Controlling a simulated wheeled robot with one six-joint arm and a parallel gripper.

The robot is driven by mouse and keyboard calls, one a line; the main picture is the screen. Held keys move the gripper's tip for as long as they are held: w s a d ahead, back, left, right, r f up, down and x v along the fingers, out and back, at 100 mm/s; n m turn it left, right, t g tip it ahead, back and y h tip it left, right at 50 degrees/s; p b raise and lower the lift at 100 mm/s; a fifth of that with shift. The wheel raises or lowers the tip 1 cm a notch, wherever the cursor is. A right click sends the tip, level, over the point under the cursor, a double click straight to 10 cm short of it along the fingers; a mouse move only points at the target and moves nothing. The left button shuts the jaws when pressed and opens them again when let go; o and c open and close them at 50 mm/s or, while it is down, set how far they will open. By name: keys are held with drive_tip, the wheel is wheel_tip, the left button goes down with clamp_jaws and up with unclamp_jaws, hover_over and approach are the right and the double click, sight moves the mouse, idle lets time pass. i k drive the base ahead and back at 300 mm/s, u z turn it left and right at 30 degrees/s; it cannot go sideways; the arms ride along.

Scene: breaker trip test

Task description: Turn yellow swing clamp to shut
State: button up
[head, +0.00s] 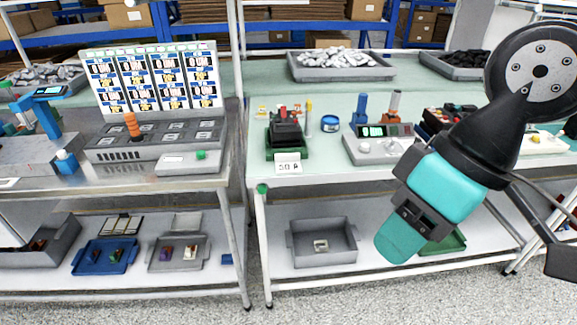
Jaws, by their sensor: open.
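A green and dark test fixture (287,150) stands on the right bench, holding a dark breaker (285,126) with a red part on top. A thin upright yellow piece (309,104) stands just right of the fixture. It may be the yellow swing clamp, but it is too small to tell whether it is open or shut. Smaller yellow bits (262,109) show at the fixture's left. A white card reading "50 A" (288,167) is at the fixture's front. My teal and black arm crosses the right side of the view. My gripper is not visible.
A grey tray of pale parts (340,66) is at the back. The left bench holds a control panel (155,140). Bench surface left of the meter's front is clear.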

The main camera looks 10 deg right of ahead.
sight(308, 106)
drive_tip(key=k, duration=0.4)
drive_tip(key=u, duration=0.75)
drive_tip(key=i, duration=1.1)
drive_tip(key=z, duration=0.75)
